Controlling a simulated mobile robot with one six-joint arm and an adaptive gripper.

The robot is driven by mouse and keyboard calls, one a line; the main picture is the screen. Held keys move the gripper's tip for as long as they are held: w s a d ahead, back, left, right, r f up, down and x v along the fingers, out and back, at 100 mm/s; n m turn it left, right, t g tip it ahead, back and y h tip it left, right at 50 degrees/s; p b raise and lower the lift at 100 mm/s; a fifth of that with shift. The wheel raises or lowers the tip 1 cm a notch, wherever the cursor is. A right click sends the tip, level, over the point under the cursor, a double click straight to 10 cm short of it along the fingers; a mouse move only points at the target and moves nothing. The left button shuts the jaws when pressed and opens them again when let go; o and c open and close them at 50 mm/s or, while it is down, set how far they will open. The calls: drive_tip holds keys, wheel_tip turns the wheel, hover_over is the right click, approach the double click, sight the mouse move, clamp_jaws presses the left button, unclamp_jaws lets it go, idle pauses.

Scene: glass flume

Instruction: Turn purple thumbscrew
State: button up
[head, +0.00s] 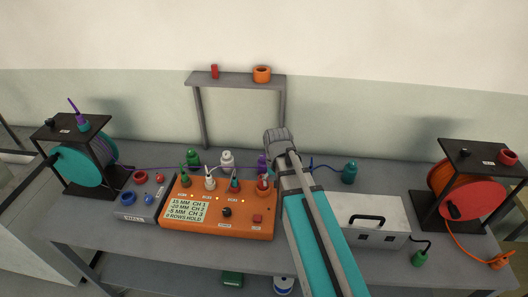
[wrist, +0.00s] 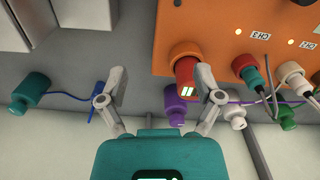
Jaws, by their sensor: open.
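A purple part (wrist: 176,107) with a knobbed end shows between and beyond the fingers in the wrist view. It also shows in the head view (head: 262,162), behind the orange box and partly hidden by my arm. I cannot tell for sure that it is the thumbscrew. My gripper (wrist: 160,82) is open and empty, with its fingers apart. A red cylinder (wrist: 186,76) in an orange collar stands near the right finger. In the head view my gripper (head: 278,140) is over the back of the bench, its fingers not clear.
The orange control box (head: 218,217) with plugs and a display is left of my arm. A white case (head: 368,212) is at right. Cable reels stand at both ends, the left (head: 78,165) topped by another purple part (head: 75,108). A grey shelf (head: 235,78) stands behind.

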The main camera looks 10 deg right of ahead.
sight(264, 155)
drive_tip(key=w+r+m+p, duration=0.2)
drive_tip(key=w+r+p, duration=0.1)
drive_tip(key=w, duration=0.7)
drive_tip(key=w+r+m+p, duration=0.2)
drive_tip(key=w+r+p, duration=0.1)
drive_tip(key=w, duration=0.8)
drive_tip(key=shift+r, duration=0.7)
drive_tip(key=shift+f, duration=0.1)
wheel_tip(264, 155, down, 14)
drive_tip(key=b, duration=1.3)
drive_tip(key=shift+r, duration=0.2)
drive_tip(key=c, duration=1.2)
drive_tip(key=shift+o, duration=0.2)
drive_tip(key=shift+n, duration=0.9)
